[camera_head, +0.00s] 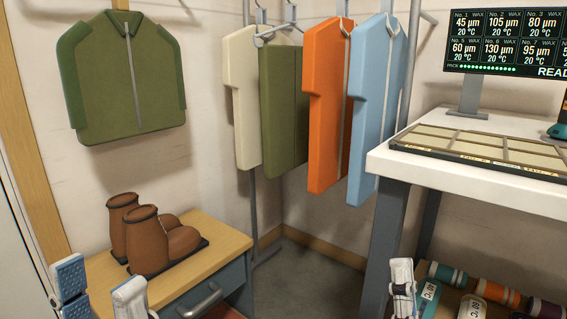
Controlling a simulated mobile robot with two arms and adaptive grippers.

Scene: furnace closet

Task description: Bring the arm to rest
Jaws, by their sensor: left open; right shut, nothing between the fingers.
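My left gripper (100,287) is at the lower left, its two fingers apart and empty, in front of the wooden cabinet with the brown boots. My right gripper (402,285) is at the bottom, right of centre, with its fingers together and nothing visible between them. It appears in front of the white-topped table's leg, left of the rolls on the lower shelf. Only the fingertips of both grippers show; the arms are below the picture's edge.
Brown boots (150,236) stand on the wooden cabinet (215,243). Several garments (327,110) hang on a rack; a green jacket (122,75) hangs on the wall. A white-topped table (400,168) holds a tray (480,150) and a display (508,40). Rolls (497,292) lie below.

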